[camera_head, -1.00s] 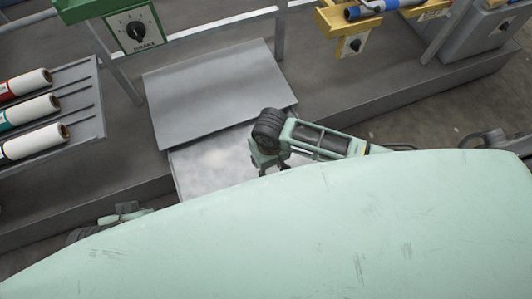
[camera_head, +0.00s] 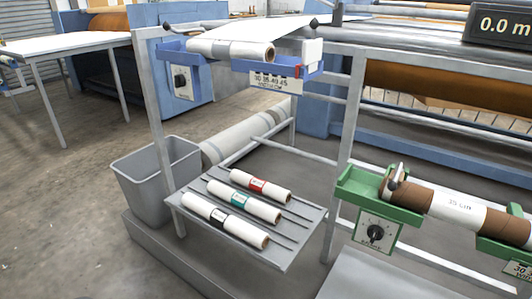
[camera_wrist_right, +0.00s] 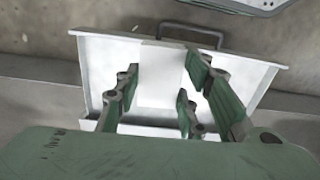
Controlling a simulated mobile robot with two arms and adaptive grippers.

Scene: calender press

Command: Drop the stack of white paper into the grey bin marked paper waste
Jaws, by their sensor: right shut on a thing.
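A grey bin (camera_head: 157,182) stands upright on the floor at the left in the head view. No marking can be read on it from here. In the right wrist view, my right gripper (camera_wrist_right: 163,86) is shut on the stack of white paper (camera_wrist_right: 161,72), which shows between its fingers. The paper is over a pale metal tray or drawer (camera_wrist_right: 104,75) with a dark handle; I cannot tell whether it still touches it. Neither gripper shows in the head view, and my left gripper is in no view.
A large grey roll (camera_head: 240,130) lies behind. Blue brackets (camera_head: 235,62) and green brackets (camera_head: 365,190) hold more rolls on the press frame. Floor (camera_head: 70,210) left of the bin is clear.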

